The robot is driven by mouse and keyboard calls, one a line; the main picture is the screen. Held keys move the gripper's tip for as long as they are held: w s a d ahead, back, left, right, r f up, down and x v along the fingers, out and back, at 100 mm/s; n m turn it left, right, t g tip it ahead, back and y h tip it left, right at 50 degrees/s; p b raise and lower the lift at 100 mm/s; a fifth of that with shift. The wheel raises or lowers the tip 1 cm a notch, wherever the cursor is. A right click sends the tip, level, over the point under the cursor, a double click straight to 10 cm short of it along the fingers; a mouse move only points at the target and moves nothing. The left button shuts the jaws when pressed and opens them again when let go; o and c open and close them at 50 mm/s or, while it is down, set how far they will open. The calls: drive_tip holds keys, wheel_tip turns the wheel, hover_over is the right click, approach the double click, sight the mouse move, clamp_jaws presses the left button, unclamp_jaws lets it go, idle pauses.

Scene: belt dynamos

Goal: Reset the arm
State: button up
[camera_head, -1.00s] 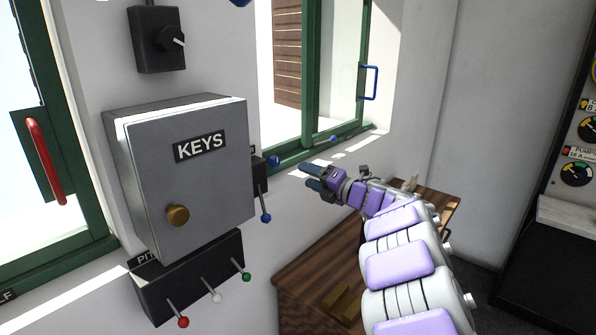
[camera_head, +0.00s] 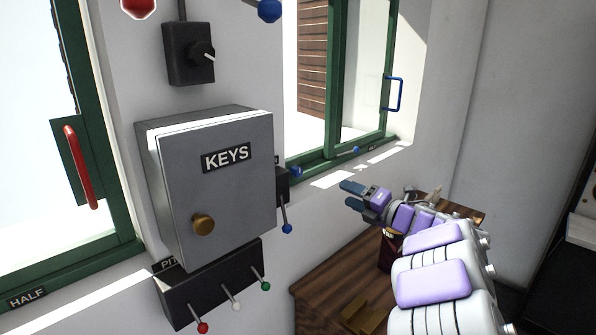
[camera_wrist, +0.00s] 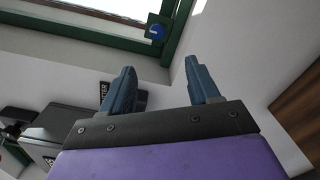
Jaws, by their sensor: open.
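My purple and grey arm (camera_head: 435,281) reaches in from the lower right in the head view. My gripper (camera_head: 352,195) is at its far end, in front of the white wall below the window and to the right of the grey KEYS box (camera_head: 218,181). The gripper's two dark blue fingers are apart with nothing between them. In the wrist view the gripper (camera_wrist: 163,92) also shows open and empty, with the green window frame (camera_wrist: 95,28) beyond the fingertips.
A wooden desk (camera_head: 325,299) stands under the arm. A black lever box (camera_head: 213,284) with red, white and green knobs is below the KEYS box. A black dial switch (camera_head: 189,54) is above it. A window with a blue handle (camera_head: 394,94) is behind the gripper.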

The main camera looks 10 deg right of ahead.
drive_tip(key=s+d+r+m+t+h, duration=0.1)
drive_tip(key=d+r+m+t+h, duration=0.2)
drive_tip(key=d+r+m+h, duration=0.65)
drive_tip(key=s+d+f+m+g+h, duration=0.2)
drive_tip(key=s+f+m+g+h, duration=0.35)
drive_tip(key=s+m+h, duration=0.45)
drive_tip(key=s+a+f+m+g+y, duration=0.2)
drive_tip(key=s+a+f+m+g, duration=0.25)
drive_tip(key=s+f, duration=0.4)
drive_tip(key=s+a+f+m+g+y, duration=0.3)
drive_tip(key=s+a+f+m, duration=0.2)
drive_tip(key=s, duration=0.6)
drive_tip(key=s+a+f+g+y, duration=0.2)
drive_tip(key=s+a, duration=0.4)
drive_tip(key=s, duration=0.4)
drive_tip(key=s+a+f+m+g+y, duration=0.1)
drive_tip(key=s+a+f+g+y, duration=0.1)
drive_tip(key=s+a+f+g, duration=0.2)
drive_tip(key=s+a, duration=0.3)
drive_tip(key=s, duration=0.3)
drive_tip(key=shift+s+a+g, duration=0.15)
drive_tip(key=shift+s+g, duration=0.1)
drive_tip(key=shift+g, duration=0.05)
